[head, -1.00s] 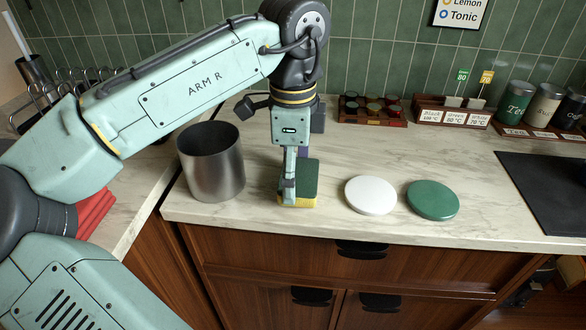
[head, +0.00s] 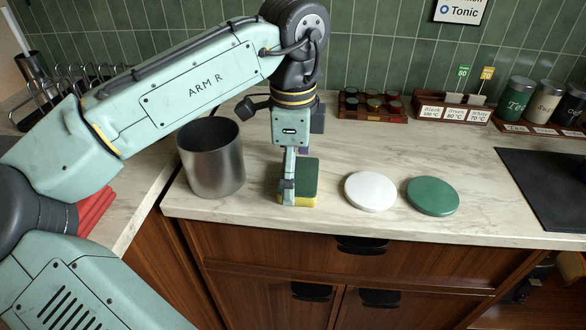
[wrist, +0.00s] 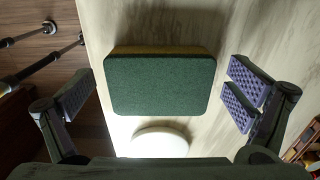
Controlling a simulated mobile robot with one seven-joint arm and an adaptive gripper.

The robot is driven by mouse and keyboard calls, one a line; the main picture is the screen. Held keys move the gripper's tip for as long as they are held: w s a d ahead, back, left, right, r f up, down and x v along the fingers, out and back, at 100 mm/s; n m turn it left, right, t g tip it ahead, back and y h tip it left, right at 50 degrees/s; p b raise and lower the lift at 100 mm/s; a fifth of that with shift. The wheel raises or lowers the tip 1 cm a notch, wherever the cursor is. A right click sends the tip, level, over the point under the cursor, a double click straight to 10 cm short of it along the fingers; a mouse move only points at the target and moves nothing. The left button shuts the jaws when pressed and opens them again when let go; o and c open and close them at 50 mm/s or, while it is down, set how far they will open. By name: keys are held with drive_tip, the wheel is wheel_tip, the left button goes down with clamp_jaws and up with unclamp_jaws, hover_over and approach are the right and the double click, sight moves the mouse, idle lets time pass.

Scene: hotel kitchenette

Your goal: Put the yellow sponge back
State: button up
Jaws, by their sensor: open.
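The yellow sponge (head: 313,203) lies on the counter near its front edge, with a dark green scouring layer on top. In the wrist view its green top (wrist: 160,85) fills the middle, and a yellow strip (wrist: 160,50) shows along its upper edge. My gripper (head: 298,190) points down at the sponge and partly hides its left side in the head view. In the wrist view my gripper (wrist: 160,98) is open, with one finger on each side of the sponge and a gap to both sides.
A steel canister (head: 212,165) stands close on the left. A white disc (head: 370,191) and a green disc (head: 433,196) lie to the right. A jar rack (head: 373,110), a labelled wooden holder (head: 452,110) and tins (head: 548,100) stand along the wall. The middle counter is clear.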

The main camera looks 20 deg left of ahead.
wheel_tip(320, 180, up, 12)
drive_tip(key=p, duration=0.8)
drive_tip(key=shift+r+p, duration=0.2)
drive_tip(key=shift+p, duration=0.1)
